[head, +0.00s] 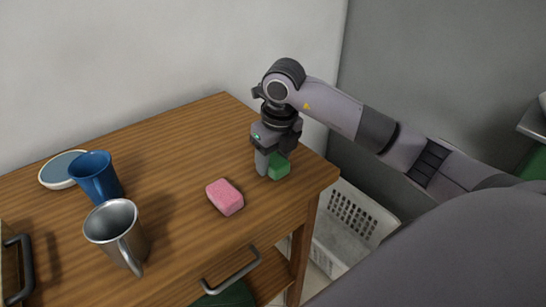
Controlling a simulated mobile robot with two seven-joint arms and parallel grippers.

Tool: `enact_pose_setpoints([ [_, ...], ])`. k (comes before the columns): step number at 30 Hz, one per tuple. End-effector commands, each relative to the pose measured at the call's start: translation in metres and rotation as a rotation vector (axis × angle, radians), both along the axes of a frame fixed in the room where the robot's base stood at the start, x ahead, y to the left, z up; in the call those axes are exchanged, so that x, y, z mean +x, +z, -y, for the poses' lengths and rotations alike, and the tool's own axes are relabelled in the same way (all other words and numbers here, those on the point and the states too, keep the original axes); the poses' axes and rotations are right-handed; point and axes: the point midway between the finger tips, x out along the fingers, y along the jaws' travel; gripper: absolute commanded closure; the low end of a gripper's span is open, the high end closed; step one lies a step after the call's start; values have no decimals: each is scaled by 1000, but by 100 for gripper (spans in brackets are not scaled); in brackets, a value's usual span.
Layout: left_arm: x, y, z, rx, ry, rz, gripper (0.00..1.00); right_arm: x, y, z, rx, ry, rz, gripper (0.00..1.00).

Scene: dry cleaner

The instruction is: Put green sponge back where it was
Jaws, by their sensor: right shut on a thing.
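A green sponge (280,169) is held in my right gripper (270,166) near the right end of the wooden table. The gripper points down and is shut on the sponge; its fingers hide part of it. The sponge is at or just above the tabletop; I cannot tell if it touches. A pink sponge (225,197) lies on the table to the left of and nearer than the gripper, apart from it. My left gripper is not in view.
The wooden table (180,125) also holds a metal mug (114,228), a blue mug (97,178) and a shallow blue-grey dish (58,170) on the left. A white perforated basket (350,218) stands below the table's right end. The back middle of the tabletop is clear.

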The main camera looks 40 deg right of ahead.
Motion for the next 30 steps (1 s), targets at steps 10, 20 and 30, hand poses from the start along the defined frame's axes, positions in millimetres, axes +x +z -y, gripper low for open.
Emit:
enact_pose_setpoints([
  [10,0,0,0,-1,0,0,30,0,-2,0,0,-1,0,23],
  [20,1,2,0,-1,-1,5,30,-2,24,0,-1,0,5,23],
  [30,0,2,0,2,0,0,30,-14,97,1,-1,0,5,23],
])
